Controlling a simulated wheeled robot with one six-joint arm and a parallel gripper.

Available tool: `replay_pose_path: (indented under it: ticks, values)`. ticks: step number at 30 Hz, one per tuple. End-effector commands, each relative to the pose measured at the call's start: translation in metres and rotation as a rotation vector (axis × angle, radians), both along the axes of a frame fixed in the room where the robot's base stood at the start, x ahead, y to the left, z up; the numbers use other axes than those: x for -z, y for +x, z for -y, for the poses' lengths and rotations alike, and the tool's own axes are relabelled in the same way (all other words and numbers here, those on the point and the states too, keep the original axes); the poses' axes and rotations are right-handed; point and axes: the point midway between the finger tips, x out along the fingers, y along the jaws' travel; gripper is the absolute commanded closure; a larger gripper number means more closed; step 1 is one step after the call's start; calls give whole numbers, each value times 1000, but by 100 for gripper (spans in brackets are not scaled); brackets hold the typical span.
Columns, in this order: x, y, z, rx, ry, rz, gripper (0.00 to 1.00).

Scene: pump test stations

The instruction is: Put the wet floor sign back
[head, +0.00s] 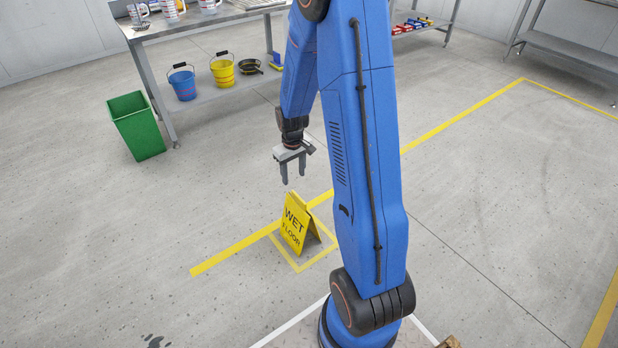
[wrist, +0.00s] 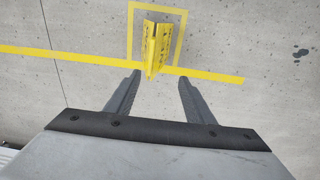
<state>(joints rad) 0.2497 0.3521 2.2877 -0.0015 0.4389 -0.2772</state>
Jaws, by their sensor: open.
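The yellow wet floor sign (head: 296,225) stands upright as an A-frame on the floor, on the yellow outlined square (head: 296,268) beside the long yellow line. In the wrist view the sign (wrist: 157,45) shows from above, its near end by the long line and most of it inside the square outline (wrist: 131,25). My gripper (head: 292,183) is open and empty, above the floor and apart from the sign. In the wrist view its two fingers (wrist: 156,80) are spread, with the sign ahead of the gap between them.
A green bin (head: 137,126) stands at the left by a metal bench (head: 152,68). Dark wet spots (head: 153,341) lie at the front left. The floor around the sign is clear.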

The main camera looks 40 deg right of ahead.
Motion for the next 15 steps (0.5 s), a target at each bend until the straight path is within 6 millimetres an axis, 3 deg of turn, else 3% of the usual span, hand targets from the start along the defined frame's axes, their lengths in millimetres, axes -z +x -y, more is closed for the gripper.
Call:
replay_pose_path:
  ticks: [3, 15]
  values:
    - [-40, -9, -13, -1, -6, 31, 51]
    - [-149, -60, -54, 5, -14, 118, 51]
